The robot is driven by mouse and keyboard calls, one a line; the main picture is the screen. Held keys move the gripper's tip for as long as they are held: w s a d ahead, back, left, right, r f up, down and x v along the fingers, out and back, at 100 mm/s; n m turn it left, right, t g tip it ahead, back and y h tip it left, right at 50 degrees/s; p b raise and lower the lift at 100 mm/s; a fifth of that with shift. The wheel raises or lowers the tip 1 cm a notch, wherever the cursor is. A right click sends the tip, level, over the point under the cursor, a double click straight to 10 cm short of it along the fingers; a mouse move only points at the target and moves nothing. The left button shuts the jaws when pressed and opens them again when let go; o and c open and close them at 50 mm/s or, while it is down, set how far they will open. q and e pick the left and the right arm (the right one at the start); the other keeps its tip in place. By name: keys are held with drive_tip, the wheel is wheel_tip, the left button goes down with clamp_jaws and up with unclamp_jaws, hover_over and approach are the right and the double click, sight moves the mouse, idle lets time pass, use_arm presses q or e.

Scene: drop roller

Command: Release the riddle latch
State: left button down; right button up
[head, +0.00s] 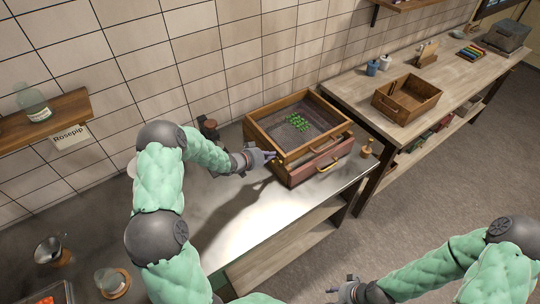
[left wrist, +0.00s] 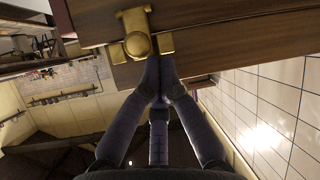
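The riddle (head: 268,136) is a wooden frame with a mesh floor and green leaves (head: 298,122) lying in it. It sits on a reddish wooden box with brass handles on the metal counter. A brass latch (left wrist: 138,42) with a round knob shows on the wood in the left wrist view. My left gripper (head: 270,156) is at the riddle's left front corner. In the left wrist view its fingertips (left wrist: 161,84) are drawn together just below the latch; whether they touch it I cannot tell. My right gripper (head: 340,290) is low in front of the counter, away from the riddle, its fingers too small to judge.
A brass-coloured wooden-handled item (head: 367,149) stands right of the box. A dark jar (head: 209,127) stands behind my left forearm. An empty wooden crate (head: 408,112) is on the bench at right. A glass (head: 110,281) and a metal jug (head: 49,251) are at lower left. The counter's front middle is clear.

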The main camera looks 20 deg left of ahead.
use_arm(q)
drive_tip(key=shift+s+a+f, duration=0.25)
drive_tip(key=shift+s, duration=0.15)
idle(0.3)
drive_tip(key=shift+s+a+f+b, duration=0.1)
drive_tip(key=shift+s+f+b, duration=0.05)
drive_tip(key=shift+b, duration=0.25)
drive_tip(key=shift+t+h, duration=0.4)
drive_tip(key=shift+t, duration=0.2)
drive_tip(key=shift+s+a+f+b, duration=0.25)
drive_tip(key=shift+s+f+b, duration=0.2)
drive_tip(key=shift+f+b, duration=0.4)
drive_tip(key=shift+s+a+f+b, duration=0.3)
drive_tip(key=shift+s+f+b, duration=0.15)
drive_tip(key=shift+f+b, duration=0.35)
drive_tip(key=shift+s+a+f+b, duration=0.25)
drive_tip(key=shift+s+f+b, duration=0.2)
drive_tip(key=shift+f+b, duration=0.35)
drive_tip(key=shift+r, duration=0.2)
drive_tip(key=shift+s+a+f, duration=0.1)
drive_tip(key=shift+s+f, duration=0.05)
drive_tip(key=shift+s+a+f, duration=0.15)
drive_tip(key=shift+s+a, duration=0.1)
drive_tip(key=shift+s, duration=0.2)
